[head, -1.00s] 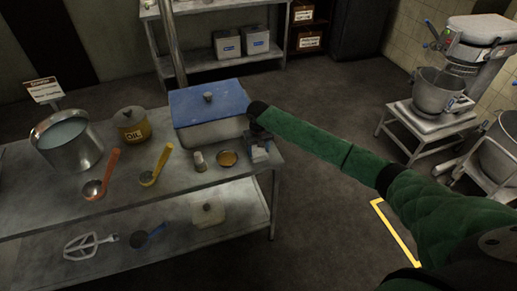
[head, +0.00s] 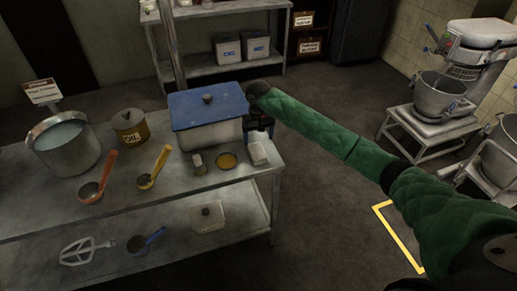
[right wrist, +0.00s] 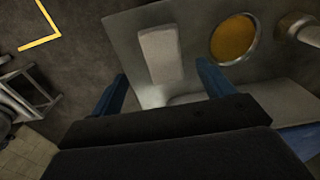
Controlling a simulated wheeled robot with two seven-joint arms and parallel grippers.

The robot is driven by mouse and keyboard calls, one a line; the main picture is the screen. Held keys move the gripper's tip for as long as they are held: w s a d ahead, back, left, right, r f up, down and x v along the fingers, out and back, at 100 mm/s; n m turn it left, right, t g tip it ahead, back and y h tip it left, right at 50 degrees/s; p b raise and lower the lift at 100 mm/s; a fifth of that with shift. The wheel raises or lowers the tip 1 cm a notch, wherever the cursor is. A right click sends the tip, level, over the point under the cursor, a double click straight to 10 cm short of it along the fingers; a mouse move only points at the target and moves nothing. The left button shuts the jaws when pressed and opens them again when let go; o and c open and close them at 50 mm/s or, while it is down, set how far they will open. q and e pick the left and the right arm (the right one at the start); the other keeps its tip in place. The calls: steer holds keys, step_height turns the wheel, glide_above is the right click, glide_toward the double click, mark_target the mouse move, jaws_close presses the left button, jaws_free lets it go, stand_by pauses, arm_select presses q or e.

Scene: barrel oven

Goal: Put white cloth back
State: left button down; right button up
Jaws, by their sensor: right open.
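The white cloth (head: 258,153), a small folded pale block, lies on the table top near its right edge, right of the amber dish (head: 227,160). In the right wrist view the cloth (right wrist: 160,55) lies beyond the fingertips, roughly between their lines. My right gripper (head: 260,133) is open just behind the cloth, beside the blue-lidded box. In the right wrist view its blue fingers (right wrist: 163,82) are apart with nothing gripped between them. My left gripper is not in view.
The blue-lidded box (head: 208,131) stands close left of my gripper. A small shaker (head: 198,164), an oil can (head: 130,127), ladles and a steel pot (head: 65,148) occupy the table. A lower shelf holds a white container (head: 207,219). Floor right of the table is clear.

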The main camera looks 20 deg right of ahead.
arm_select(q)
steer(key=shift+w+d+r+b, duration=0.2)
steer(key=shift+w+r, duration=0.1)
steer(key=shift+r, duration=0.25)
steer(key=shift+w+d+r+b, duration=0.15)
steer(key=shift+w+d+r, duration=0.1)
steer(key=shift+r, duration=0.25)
arm_select(e)
steer(key=shift+r, duration=1.9)
